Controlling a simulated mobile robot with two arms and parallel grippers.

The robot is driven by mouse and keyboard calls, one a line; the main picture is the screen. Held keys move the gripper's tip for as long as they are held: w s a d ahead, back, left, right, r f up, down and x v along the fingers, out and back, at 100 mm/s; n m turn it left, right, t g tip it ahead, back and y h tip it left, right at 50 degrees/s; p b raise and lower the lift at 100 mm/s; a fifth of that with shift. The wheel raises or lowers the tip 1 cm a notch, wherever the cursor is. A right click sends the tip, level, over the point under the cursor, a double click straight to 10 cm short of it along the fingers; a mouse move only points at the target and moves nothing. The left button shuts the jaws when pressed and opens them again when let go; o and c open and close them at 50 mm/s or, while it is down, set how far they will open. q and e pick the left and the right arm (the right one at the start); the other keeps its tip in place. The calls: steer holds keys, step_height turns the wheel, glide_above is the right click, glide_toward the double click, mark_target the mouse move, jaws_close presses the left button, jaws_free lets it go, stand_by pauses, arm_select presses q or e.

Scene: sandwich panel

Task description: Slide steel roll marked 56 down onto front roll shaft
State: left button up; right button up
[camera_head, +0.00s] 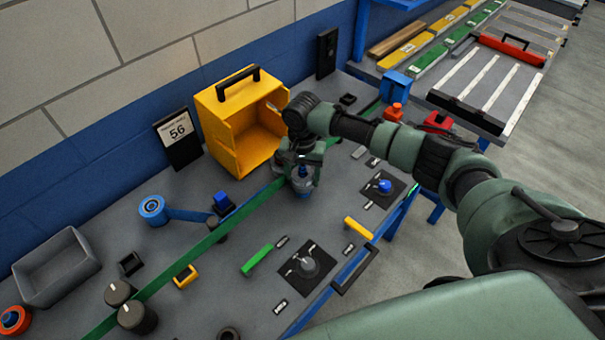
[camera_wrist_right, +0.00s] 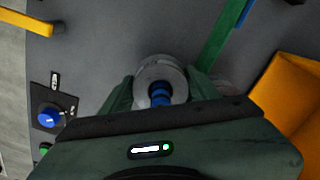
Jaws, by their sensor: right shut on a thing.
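My right gripper (camera_head: 302,176) is shut on a grey steel roll (camera_head: 303,187) over the bench, beside the green strip. In the right wrist view the steel roll (camera_wrist_right: 160,70) sits between the two green fingers. A blue cylindrical piece (camera_wrist_right: 160,93) shows at the roll's middle; it looks like a shaft end. I cannot tell how far down the roll is on it. No number is readable on the roll. A dark stand shows a card (camera_head: 179,130) reading 56. My left gripper is out of view.
An open yellow box (camera_head: 222,108) stands close behind the gripper. The green strip (camera_head: 205,243) runs along the bench. Black plates with a blue knob (camera_head: 384,186) and a dark knob (camera_head: 307,264) lie in front. A grey bin (camera_head: 58,268) stands at the left.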

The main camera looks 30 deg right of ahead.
steer(key=o, duration=1.8)
steer(key=shift+o, duration=0.2)
